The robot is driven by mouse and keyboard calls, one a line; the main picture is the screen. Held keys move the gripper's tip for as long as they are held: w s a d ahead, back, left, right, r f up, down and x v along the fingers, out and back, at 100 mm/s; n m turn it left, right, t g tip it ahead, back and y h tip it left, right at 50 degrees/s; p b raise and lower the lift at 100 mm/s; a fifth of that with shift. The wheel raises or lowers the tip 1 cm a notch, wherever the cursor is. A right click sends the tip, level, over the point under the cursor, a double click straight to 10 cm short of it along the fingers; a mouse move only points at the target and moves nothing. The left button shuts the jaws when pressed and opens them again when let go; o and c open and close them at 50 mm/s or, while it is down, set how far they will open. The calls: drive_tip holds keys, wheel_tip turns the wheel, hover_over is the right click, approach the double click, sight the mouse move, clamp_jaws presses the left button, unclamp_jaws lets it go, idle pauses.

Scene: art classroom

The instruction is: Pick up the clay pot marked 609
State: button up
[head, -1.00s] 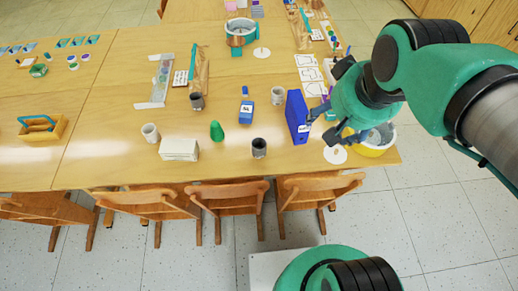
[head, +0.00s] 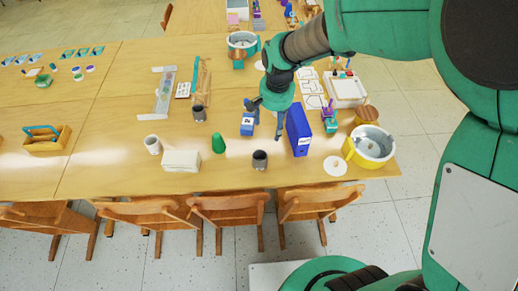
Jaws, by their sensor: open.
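I cannot read 609 on anything, so I cannot tell which item is the clay pot marked 609. Small cup-like pots stand on the table: a pale one (head: 153,145) at left, a dark grey one (head: 198,115) behind it, and a dark one (head: 260,160) near the front edge. My gripper (head: 264,120) is open and points down, with nothing seen in it. It is above the table by the blue labelled bottle (head: 247,125) and left of the upright blue box (head: 298,130). It is behind the dark front pot, apart from it.
A white box (head: 181,161) and a green cone (head: 218,143) stand near the front edge. A yellow tub (head: 369,146) and a white disc (head: 335,166) are at the right corner. Chairs (head: 228,208) line the front. Bare table (head: 110,120) lies at left.

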drive_tip(key=m+g, duration=0.1)
hover_over(260, 158)
drive_tip(key=s, duration=0.3)
wheel_tip(260, 158, down, 12)
drive_tip(key=shift+w+a, duration=0.15)
drive_tip(key=shift+a, duration=0.1)
drive_tip(key=shift+f+b, duration=0.6)
drive_tip(key=shift+f, duration=3.65)
drive_tip(key=shift+d+f+b, duration=0.1)
drive_tip(key=shift+f+b, duration=0.8)
drive_tip(key=shift+f, duration=1.7)
drive_tip(key=c, duration=1.4)
